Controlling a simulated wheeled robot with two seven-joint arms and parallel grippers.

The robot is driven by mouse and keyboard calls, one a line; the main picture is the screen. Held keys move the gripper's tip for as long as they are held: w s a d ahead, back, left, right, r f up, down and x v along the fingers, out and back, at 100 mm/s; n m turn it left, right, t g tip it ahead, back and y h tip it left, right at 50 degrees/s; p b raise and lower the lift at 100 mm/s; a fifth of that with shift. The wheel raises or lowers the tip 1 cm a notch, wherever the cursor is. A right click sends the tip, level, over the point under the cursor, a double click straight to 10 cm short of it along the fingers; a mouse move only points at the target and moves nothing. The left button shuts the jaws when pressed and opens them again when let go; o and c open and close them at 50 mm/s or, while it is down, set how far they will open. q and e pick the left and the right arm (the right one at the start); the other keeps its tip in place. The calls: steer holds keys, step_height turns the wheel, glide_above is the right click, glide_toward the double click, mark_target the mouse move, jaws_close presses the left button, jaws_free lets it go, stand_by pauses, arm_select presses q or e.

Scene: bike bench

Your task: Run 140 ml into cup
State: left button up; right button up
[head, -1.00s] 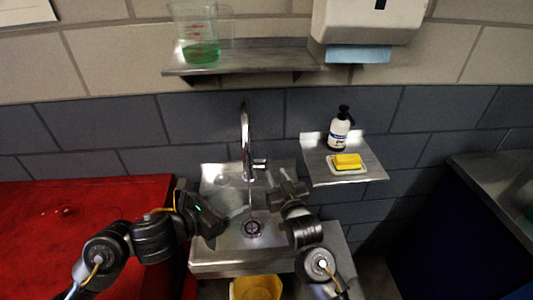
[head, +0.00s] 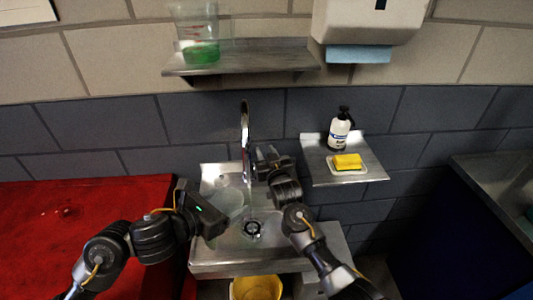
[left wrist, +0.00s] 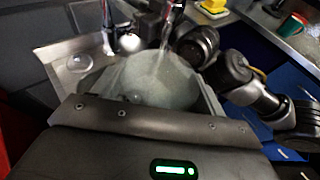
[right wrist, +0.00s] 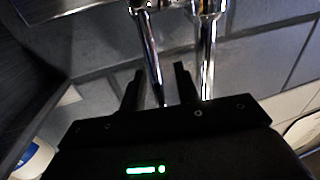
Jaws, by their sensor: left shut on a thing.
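The clear cup (head: 231,203) is in my left gripper (head: 216,213), over the sink and under the tap (head: 246,130). My left gripper is shut on it. In the left wrist view the cup (left wrist: 155,82) looks translucent, and a pale stream seems to fall from the spout into it. The water level cannot be read. My right gripper (head: 268,160) is open beside the tap, where its lever sits. The right wrist view shows the fingers (right wrist: 158,85) apart, with a chrome rod (right wrist: 150,55) between or behind them. Contact cannot be told.
The steel sink (head: 215,258) has a drain (head: 252,229). A shelf (head: 250,63) holds a beaker (head: 200,50) with green liquid. A side shelf (head: 345,176) holds a soap bottle (head: 339,132) and yellow sponge (head: 347,161). A red bench (head: 70,215) stands left, a yellow bucket (head: 256,288) below.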

steer(key=shift+c, duration=0.4)
jaws_close()
steer(key=shift+s+f+t, duration=0.1)
steer(key=shift+s+t, duration=0.45)
steer(key=shift+t, duration=0.25)
steer(key=shift+o, duration=0.4)
jaws_free()
steer(key=shift+s, duration=0.1)
